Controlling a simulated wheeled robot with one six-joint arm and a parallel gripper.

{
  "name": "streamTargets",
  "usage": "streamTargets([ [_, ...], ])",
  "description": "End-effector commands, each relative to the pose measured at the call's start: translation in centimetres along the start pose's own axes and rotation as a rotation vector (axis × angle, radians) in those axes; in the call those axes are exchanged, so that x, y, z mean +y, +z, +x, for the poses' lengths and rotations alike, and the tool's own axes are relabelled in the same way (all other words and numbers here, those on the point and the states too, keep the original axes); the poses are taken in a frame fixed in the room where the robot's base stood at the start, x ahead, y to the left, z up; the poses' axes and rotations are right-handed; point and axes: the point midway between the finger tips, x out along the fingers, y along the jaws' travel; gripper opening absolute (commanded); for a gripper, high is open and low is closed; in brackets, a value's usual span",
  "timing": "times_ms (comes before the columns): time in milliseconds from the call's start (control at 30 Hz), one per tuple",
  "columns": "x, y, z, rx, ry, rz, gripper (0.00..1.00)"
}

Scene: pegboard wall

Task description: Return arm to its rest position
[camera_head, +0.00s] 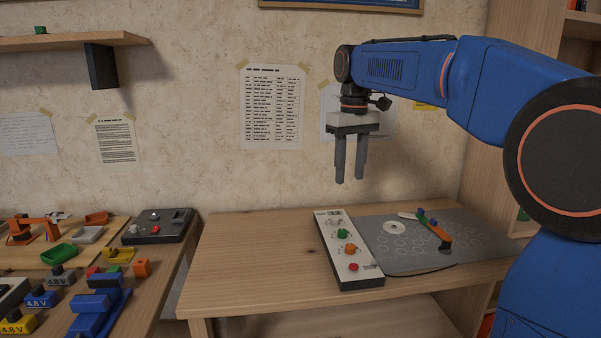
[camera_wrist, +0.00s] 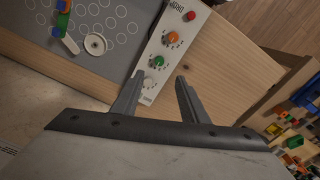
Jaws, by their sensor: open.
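My blue arm reaches in from the right in the head view. My gripper (camera_head: 351,180) points down, open and empty, above the back of the wooden table (camera_head: 250,245), in front of the wall. In the wrist view my gripper (camera_wrist: 155,92) shows two grey fingers spread apart with nothing between them. Beyond the fingers lie the panel and the table top, well clear of the tips.
A control panel (camera_head: 337,268) with knobs and a red button lies on the table. Beside it is a grey mat (camera_head: 400,262) with circles, a white disc (camera_head: 394,227) and an orange piece (camera_head: 440,236). A cluttered bench (camera_head: 172,250) stands left; a shelf (camera_head: 60,42) hangs upper left.

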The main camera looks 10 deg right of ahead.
Motion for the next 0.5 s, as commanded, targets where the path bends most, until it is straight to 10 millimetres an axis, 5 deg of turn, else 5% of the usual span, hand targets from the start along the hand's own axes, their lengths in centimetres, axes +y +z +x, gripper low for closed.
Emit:
streamTargets([
  [500, -1.8, 14.3, 5.7, 0.155, 0.038, 0.150, 0.40],
])
